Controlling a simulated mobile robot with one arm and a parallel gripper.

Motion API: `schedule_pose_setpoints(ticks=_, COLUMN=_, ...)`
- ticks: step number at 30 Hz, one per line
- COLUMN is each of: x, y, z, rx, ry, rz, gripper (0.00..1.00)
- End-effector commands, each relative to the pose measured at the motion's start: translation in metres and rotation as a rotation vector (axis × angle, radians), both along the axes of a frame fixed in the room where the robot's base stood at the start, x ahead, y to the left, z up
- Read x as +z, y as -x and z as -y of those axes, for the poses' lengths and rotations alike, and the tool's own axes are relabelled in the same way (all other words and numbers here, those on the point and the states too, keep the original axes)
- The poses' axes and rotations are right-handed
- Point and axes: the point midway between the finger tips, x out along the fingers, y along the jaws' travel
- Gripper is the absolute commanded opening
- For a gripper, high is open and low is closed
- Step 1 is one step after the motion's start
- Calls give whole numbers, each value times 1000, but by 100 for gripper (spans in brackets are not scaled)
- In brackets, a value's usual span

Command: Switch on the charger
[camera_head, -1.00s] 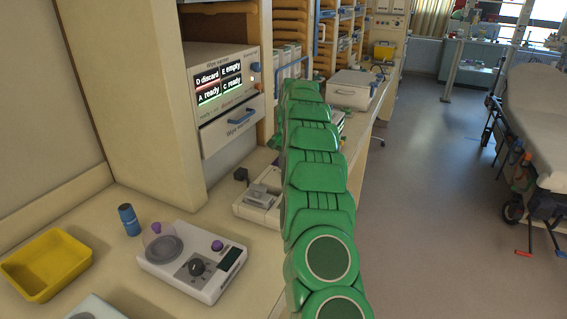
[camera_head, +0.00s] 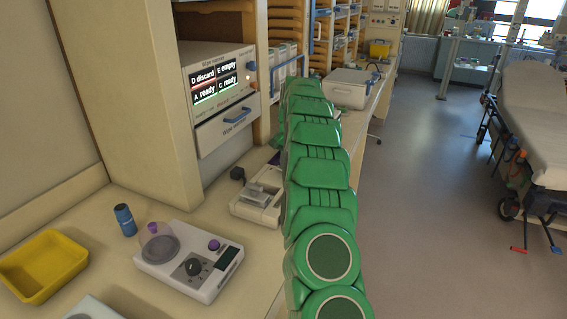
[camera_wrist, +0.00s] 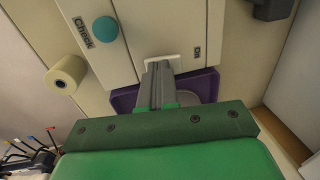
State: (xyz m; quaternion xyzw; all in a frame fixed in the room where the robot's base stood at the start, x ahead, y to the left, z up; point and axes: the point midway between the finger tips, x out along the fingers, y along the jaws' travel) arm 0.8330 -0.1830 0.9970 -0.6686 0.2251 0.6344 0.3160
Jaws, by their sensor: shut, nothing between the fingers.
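In the wrist view my gripper (camera_wrist: 158,88) is shut and empty. Its fingertips are at a small white part (camera_wrist: 176,61) on a pale device (camera_wrist: 140,35) with a round teal button and the word "Check". Whether they touch it is unclear. A small dark mark sits beside the white part. A purple piece (camera_wrist: 205,84) lies behind the fingers. In the head view my green arm hides the gripper. A pale device with a grey block (camera_head: 258,196) stands on the counter left of the arm. I cannot tell for certain which device is the charger.
A cabinet with a lit display (camera_head: 219,85) stands behind. The floor (camera_head: 420,220) right of the arm is clear up to the stretcher (camera_head: 540,120).

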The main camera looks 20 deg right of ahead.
Motion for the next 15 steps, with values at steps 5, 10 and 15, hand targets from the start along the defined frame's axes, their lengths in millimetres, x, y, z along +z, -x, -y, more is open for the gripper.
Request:
schedule_pose_setpoints(ticks=5, x=22, y=1, z=2, rx=0, ry=1, rz=7, gripper=0)
schedule_pose_setpoints(ticks=10, x=54, y=4, z=5, rx=0, ry=1, rz=10, gripper=0)
schedule_pose_setpoints(ticks=15, x=81, y=7, z=8, rx=1, ry=2, rz=10, gripper=0)
